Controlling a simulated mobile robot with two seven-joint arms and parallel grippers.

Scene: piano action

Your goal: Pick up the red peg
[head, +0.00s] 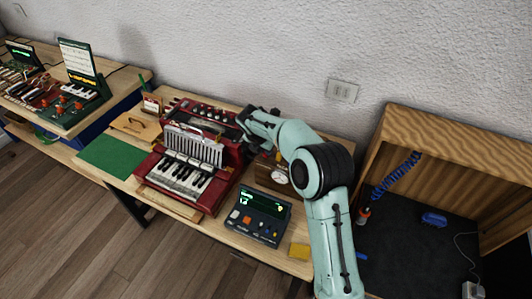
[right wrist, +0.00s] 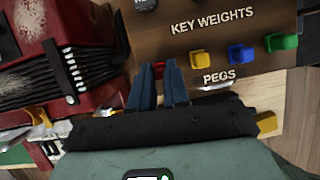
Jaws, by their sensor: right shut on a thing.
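My right gripper (right wrist: 158,78) has its two blue fingers close together, at the place in the peg row left of the yellow peg (right wrist: 199,60). The blue peg (right wrist: 239,53) and green peg (right wrist: 280,42) stand further right in the brown holder (right wrist: 222,42), marked KEY WEIGHTS and PEGS. In the head view my right arm reaches over the bench and hides the pegs. My left gripper is not in view.
The red piano action model (head: 185,160) stands close left of my right gripper. A dark control box (head: 257,217) and a yellow block (head: 299,251) are nearer the bench front. A green mat (head: 110,156) lies left. A wooden open-fronted bin (head: 440,135) stands right.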

